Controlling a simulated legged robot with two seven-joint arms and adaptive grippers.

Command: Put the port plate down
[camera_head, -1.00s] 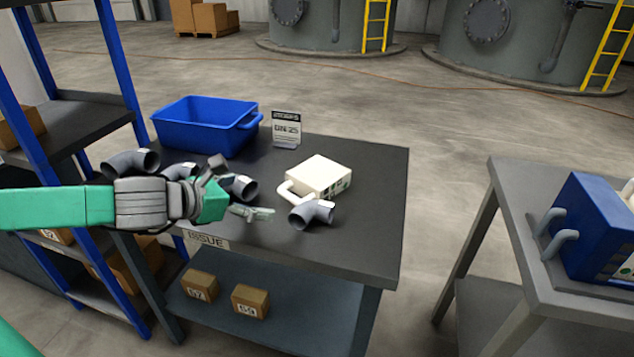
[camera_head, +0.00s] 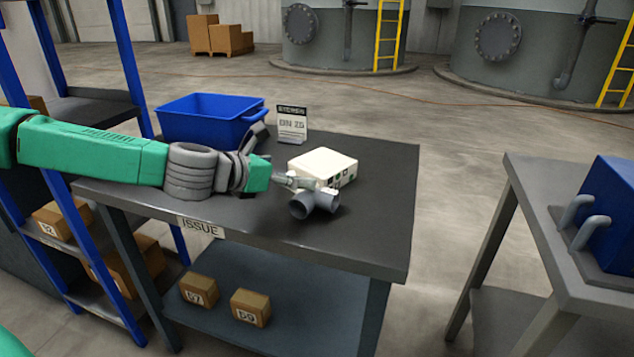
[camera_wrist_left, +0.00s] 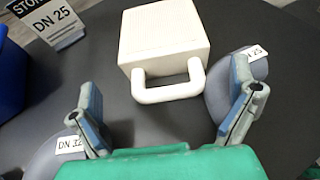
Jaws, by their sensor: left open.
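A white block (camera_head: 322,166) with green-and-dark marks on one side lies on the dark issue table; I cannot tell for sure that it is the port plate. In the left wrist view the block (camera_wrist_left: 162,35) shows its white loop handle turned toward me. My left gripper (camera_head: 297,184) is at the handle side of the block in the head view. In the left wrist view the left gripper (camera_wrist_left: 165,85) is open, its fingers spread either side of the handle and apart from it. My right gripper is out of view.
A grey pipe elbow (camera_head: 314,203) lies close in front of the block. A DN 32 elbow (camera_wrist_left: 55,160) is by the other finger. A blue bin (camera_head: 208,122) and a DN 25 sign (camera_head: 292,124) stand behind. The table's right side (camera_head: 385,190) is clear.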

